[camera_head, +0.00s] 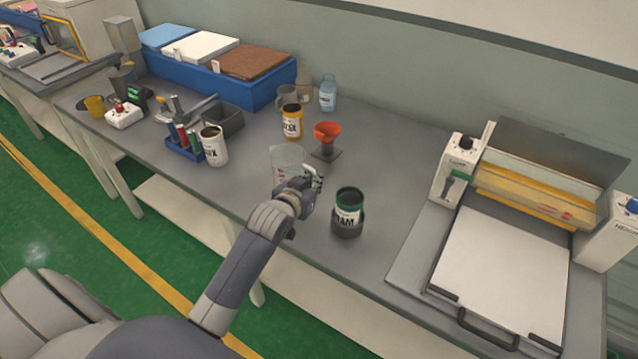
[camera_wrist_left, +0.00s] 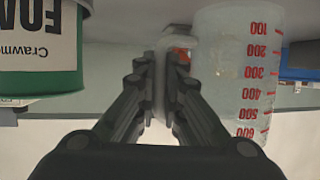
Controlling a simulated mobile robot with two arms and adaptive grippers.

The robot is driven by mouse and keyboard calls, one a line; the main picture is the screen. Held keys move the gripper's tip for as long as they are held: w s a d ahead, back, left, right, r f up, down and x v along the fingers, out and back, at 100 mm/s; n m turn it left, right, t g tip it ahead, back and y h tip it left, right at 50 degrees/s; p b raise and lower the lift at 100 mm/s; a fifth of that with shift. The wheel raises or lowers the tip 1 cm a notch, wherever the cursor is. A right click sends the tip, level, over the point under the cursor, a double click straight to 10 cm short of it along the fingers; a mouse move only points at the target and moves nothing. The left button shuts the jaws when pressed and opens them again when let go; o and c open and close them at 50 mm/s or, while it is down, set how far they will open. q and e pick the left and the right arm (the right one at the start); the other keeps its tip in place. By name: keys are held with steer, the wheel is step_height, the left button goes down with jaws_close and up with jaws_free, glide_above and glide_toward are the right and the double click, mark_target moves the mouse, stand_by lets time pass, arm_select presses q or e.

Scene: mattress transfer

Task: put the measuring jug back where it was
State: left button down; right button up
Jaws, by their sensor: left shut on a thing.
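The measuring jug (camera_head: 286,158) is clear with red marks and stands near the middle of the bench in the head view. In the left wrist view the jug (camera_wrist_left: 236,70) fills the right side, its red scale numbers showing. My left gripper (camera_head: 312,183) is at the jug's right side, shut on its handle. The left wrist view shows the fingertips of the gripper (camera_wrist_left: 161,75) closed around the pale handle. I cannot tell whether the jug touches the bench. My right gripper is not in view.
A green-rimmed can (camera_head: 348,200) in a dark holder stands just right of the gripper. An orange funnel (camera_head: 327,131) on a stand and a yellow-rimmed can (camera_head: 292,122) are behind. A white can (camera_head: 214,146) is left. A press machine (camera_head: 505,265) occupies the right.

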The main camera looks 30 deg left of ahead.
arm_select(q)
steer(key=f, duration=0.1)
steer(key=w+f, duration=0.1)
steer(key=w+f+p, duration=0.1)
steer(key=shift+w+d, duration=0.15)
steer(key=shift+d, duration=0.1)
steer(key=shift+f, duration=0.4)
steer(key=c, duration=1.7)
jaws_free()
steer(key=shift+f, duration=0.1)
steer(key=b+v, duration=0.1)
steer(key=v, duration=1.1)
